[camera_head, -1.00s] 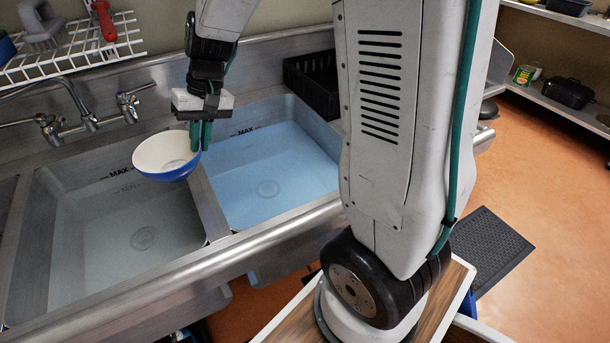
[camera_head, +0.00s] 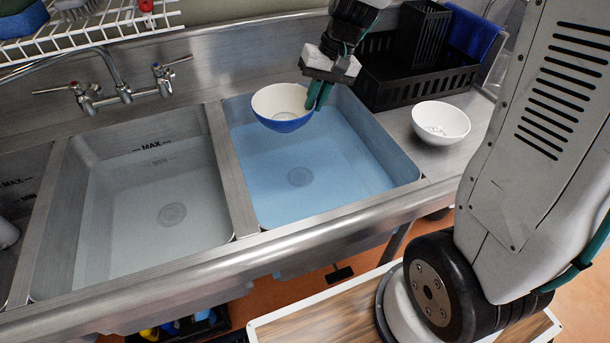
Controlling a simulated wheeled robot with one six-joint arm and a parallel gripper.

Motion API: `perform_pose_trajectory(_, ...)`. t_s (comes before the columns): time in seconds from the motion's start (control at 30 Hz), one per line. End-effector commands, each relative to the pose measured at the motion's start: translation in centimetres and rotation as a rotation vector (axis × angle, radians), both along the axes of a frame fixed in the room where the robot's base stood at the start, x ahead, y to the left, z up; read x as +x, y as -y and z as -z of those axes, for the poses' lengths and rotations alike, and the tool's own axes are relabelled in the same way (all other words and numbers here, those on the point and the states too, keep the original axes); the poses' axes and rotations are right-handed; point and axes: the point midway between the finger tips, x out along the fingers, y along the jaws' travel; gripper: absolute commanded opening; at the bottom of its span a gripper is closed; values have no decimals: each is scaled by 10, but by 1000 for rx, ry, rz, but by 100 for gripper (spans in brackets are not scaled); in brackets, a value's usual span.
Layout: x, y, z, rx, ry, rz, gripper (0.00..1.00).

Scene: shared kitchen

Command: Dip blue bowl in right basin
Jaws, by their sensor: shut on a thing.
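The blue bowl (camera_head: 284,124), blue outside and white inside, is held by its right rim in my gripper (camera_head: 318,95). My gripper is shut on it with its green fingers. The bowl is roughly upright and appears empty. It hangs over the back left part of the right basin (camera_head: 225,122), above the water. The right basin holds clear blue water (camera_head: 320,195) with a drain showing at the bottom.
The left basin (camera_head: 60,230) holds greyish water, with a steel divider (camera_head: 232,175) between the basins. A faucet (camera_head: 122,90) stands behind it. A white bowl (camera_head: 440,123) and a black rack (camera_head: 375,72) are on the right drainboard. A wire shelf (camera_head: 90,35) hangs upper left.

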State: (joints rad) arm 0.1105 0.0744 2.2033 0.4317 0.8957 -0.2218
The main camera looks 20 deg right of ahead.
Motion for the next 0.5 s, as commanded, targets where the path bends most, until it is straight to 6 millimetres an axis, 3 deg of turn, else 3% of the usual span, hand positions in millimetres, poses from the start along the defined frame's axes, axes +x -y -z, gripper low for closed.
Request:
perform_pose_trajectory(0.33, 0, 2, 0, 0, 1, 4, 0)
perform_pose_trajectory(0.43, 1, 12, -4, -5, 5, 16, 0)
perform_pose_trajectory(0.5, -5, 21, -8, -18, 1, -64, 0)
